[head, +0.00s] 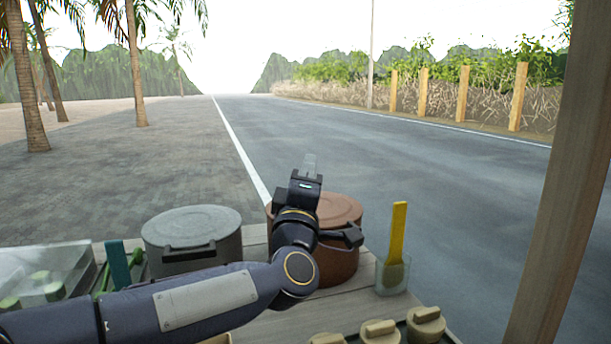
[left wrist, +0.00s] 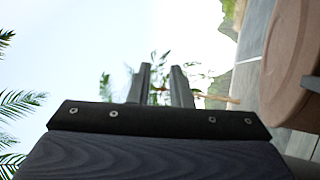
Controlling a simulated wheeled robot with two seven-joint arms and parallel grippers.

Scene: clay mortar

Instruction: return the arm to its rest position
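My left arm (head: 205,303) comes in from the lower left of the head view and bends upward at the middle. Its gripper (head: 309,164) points up, in front of and above the brown pot (head: 340,211), which it partly hides. In the left wrist view the two fingers (left wrist: 162,75) stand apart, with background and nothing held between them. My right gripper is in neither view.
A grey lidded pot (head: 192,238) stands left of the brown pot. A glass (head: 391,278) with a yellow spatula (head: 397,232) stands right. Lidded jars (head: 425,323) line the front. A clear-covered case (head: 45,272) is at left. A wooden post (head: 556,180) rises at right.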

